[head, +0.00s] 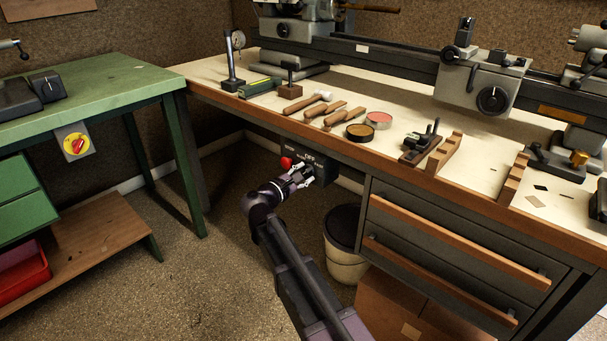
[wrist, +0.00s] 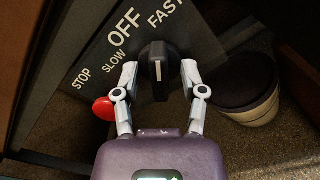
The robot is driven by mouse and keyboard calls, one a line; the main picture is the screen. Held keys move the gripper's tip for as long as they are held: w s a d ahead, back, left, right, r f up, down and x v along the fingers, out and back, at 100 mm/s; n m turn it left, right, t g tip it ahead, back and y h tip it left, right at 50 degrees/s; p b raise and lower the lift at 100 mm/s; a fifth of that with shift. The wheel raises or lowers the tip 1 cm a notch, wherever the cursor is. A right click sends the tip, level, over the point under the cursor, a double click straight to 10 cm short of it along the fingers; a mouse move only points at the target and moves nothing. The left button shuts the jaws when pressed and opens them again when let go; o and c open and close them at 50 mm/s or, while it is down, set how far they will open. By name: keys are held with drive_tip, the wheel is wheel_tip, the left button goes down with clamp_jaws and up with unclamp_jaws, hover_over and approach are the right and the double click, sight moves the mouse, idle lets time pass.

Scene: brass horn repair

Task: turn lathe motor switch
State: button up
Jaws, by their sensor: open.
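The lathe motor switch is a black knob (wrist: 157,72) with a white line, on a dark panel (wrist: 88,62) marked STOP, SLOW, OFF and FAST. The line runs nearly straight up the wrist picture, toward the lettering between OFF and FAST; I cannot tell its exact setting. In the head view the panel (head: 327,163) hangs under the wooden bench's front edge, and my gripper mostly hides the knob. My gripper (wrist: 160,75) is open, with one finger on each side of the knob. I cannot tell whether either finger touches it.
A red button (wrist: 103,108) sits just left of my left finger; it also shows in the head view (head: 286,163). A bin (head: 345,240) stands below the bench, left of the drawers (head: 450,240). A green table (head: 95,95) with a yellow and red switch (head: 77,146) stands left.

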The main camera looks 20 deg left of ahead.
drive_tip(key=v, duration=1.1)
drive_tip(key=shift+s, duration=0.4)
drive_tip(key=shift+a, duration=0.1)
